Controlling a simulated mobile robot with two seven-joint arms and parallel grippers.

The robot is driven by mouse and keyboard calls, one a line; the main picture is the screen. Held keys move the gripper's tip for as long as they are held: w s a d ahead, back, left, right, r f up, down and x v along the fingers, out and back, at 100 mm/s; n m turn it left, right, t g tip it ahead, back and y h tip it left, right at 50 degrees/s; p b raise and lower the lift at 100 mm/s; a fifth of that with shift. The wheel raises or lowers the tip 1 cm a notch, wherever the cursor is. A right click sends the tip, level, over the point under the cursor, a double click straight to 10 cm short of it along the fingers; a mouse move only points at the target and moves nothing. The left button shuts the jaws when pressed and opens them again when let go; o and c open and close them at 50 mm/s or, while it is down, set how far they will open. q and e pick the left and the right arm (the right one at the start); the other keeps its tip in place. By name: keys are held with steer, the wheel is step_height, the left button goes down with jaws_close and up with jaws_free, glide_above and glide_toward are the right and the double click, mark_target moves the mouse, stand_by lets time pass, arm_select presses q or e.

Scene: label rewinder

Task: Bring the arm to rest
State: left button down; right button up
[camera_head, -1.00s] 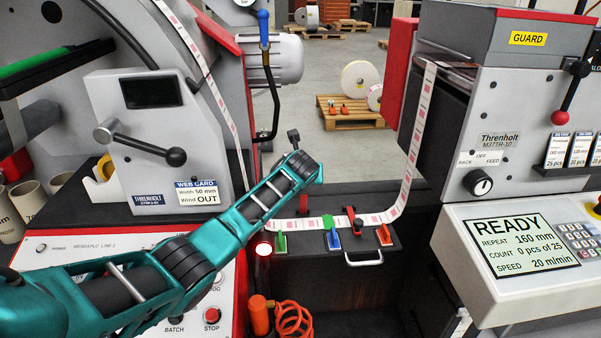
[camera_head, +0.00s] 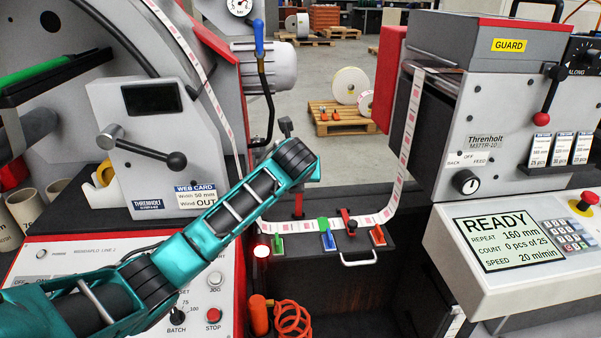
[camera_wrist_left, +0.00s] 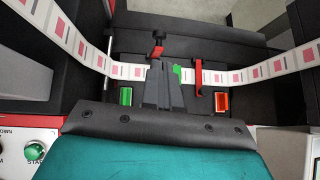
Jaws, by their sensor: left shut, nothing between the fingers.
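My left arm (camera_head: 231,209), teal and black, reaches in from the left in the head view, in front of the control panel. Its gripper cannot be made out there. In the left wrist view my left gripper (camera_wrist_left: 164,66) is shut and empty, its dark fingers over the splice table (camera_wrist_left: 146,104). The label web (camera_wrist_left: 130,70) passes behind or under the fingers. The fingers stand between a red clamp (camera_wrist_left: 157,45) and a green part (camera_wrist_left: 177,71); whether they touch anything cannot be told. My right gripper is not in view.
The rewinder's lever (camera_head: 140,147) and panel (camera_head: 180,275) lie close to the arm. To the right stand the printer (camera_head: 490,120), its READY display (camera_head: 505,237) and a red emergency button (camera_head: 588,198). An orange coiled hose (camera_head: 292,320) hangs below the table.

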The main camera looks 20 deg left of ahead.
arm_select(q)
steer(key=shift+s, duration=0.15)
steer(key=s+d+f+n+g+h, duration=0.1)
steer(key=s+d+f+n+h, duration=0.1)
steer(key=s+d+f+n, duration=0.5)
steer(key=s+d+f+n+g+h, duration=0.15)
steer(key=s+f+n, duration=0.4)
steer(key=s, duration=0.55)
steer(key=s+f+n+g+h, duration=0.1)
steer(key=s+f+n+g, duration=0.15)
steer(key=s+n, duration=1.6)
steer(key=w+d+f+m+t+h, duration=0.2)
steer(key=w+f+t, duration=0.3)
steer(key=f, duration=0.3)
steer(key=shift+m+t, duration=0.5)
steer(key=shift+t, duration=0.3)
